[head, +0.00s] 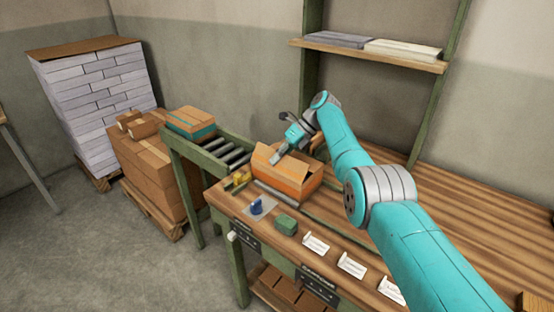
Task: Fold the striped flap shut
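An open cardboard box (284,184) with an orange lower part stands on the wooden workbench (455,215), near its left end. Flaps stand up at its left and right sides. I cannot make out stripes on any flap at this size. My arm hides part of the bench behind the box.
A roller conveyor (228,152) adjoins the bench at the left, with a closed box (191,122) on it. A blue-handled item (257,207), a green block (286,225) and several white cards (316,244) lie along the front edge. A shelf (375,52) hangs behind.

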